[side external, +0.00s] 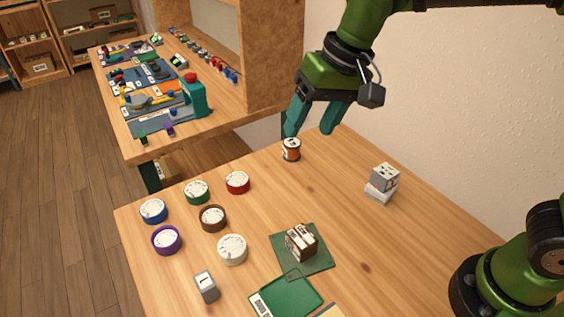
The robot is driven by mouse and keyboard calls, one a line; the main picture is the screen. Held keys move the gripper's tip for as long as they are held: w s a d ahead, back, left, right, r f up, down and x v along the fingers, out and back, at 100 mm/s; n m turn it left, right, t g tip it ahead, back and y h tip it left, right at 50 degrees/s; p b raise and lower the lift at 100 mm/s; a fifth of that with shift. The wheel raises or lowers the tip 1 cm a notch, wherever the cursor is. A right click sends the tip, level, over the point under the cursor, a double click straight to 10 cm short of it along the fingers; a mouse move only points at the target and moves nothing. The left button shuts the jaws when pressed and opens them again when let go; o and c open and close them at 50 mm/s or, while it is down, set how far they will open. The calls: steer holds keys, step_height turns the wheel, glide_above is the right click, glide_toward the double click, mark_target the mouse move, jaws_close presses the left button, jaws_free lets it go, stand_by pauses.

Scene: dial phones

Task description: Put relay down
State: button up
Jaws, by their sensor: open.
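My gripper (309,128) is open, with its teal fingers pointing down near the back edge of the table. Nothing shows between the fingers. A small orange, white and dark cylinder (291,150) stands upright on the table just below the left fingertip; I cannot tell whether they touch. A brown and white block (301,243) sits on a dark green mat (319,263). A grey and white box-shaped part (384,179) rests on a white base (380,194) at the right. I cannot tell for sure which of these is the relay.
Several round dials, including red (237,182), brown (212,218) and purple (166,240), stand at the left. A grey block (206,287) and a green tray (286,297) are at the front. A cluttered second table (235,118) stands behind. The table's middle right is clear.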

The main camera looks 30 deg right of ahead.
steer(key=s+d+f+m+t, duration=0.1)
steer(key=s+d+t, duration=0.1)
steer(key=s+d, duration=0.3)
steer(key=s+d+m+t, duration=0.1)
steer(key=s+d+t, duration=0.1)
steer(key=s+d, duration=0.4)
steer(key=d, duration=0.5)
steer(key=shift+s+f+h, duration=0.2)
steer(key=shift+f+h, duration=0.1)
steer(key=shift+f, duration=0.1)
